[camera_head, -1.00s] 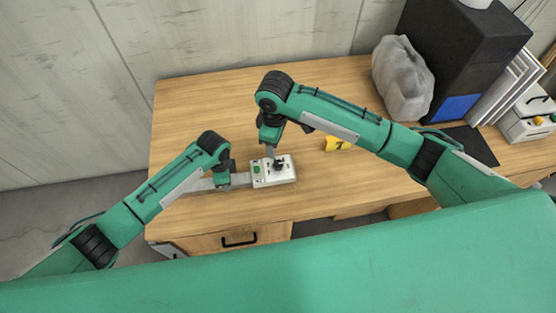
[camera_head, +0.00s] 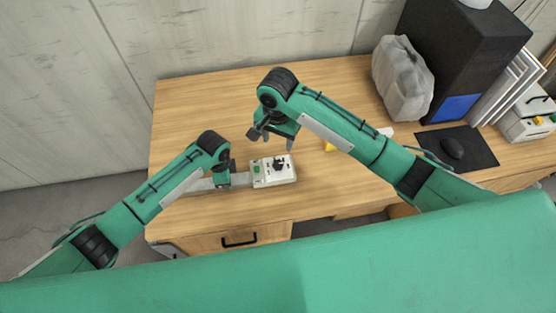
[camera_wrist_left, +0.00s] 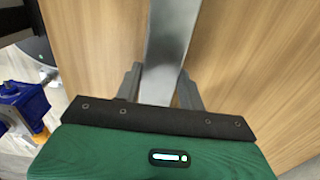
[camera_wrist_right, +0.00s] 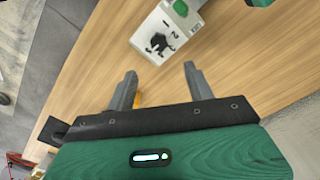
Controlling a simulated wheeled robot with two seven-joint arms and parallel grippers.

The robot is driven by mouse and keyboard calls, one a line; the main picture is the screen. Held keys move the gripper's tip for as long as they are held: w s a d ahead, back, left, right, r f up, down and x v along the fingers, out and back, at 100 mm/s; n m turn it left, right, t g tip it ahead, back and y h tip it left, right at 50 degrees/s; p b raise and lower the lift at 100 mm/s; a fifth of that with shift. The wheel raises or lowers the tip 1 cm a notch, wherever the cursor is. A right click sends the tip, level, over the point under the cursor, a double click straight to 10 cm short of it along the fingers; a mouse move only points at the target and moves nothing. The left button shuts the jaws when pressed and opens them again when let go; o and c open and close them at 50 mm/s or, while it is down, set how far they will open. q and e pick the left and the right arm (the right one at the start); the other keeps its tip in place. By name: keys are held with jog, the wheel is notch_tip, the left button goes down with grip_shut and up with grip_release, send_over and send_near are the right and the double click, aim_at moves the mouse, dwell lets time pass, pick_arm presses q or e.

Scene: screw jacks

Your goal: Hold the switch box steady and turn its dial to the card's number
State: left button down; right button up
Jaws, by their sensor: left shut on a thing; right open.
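The white switch box (camera_head: 287,179) lies on the desk, with a green button (camera_head: 257,169) and a black dial (camera_head: 279,162). In the right wrist view the dial (camera_wrist_right: 158,43) shows beside printed marks, too small to read surely. My left gripper (camera_head: 226,181) is shut on the grey bar (camera_wrist_left: 172,45) that runs to the box's left side. My right gripper (camera_head: 272,143) is open and empty above and behind the box, apart from the dial; its fingers (camera_wrist_right: 160,72) show spread. The yellow card (camera_head: 329,147) is mostly hidden by my right arm, its number unseen.
A wrapped grey-white bundle (camera_head: 402,78) and a black cabinet (camera_head: 462,50) stand at the back right. The desk (camera_head: 205,110) behind the box is clear.

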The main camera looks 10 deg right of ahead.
aim_at(278, 163)
jog(key=shift+m, duration=0.9)
notch_tip(278, 163, down, 12)
jog(key=c, duration=1)
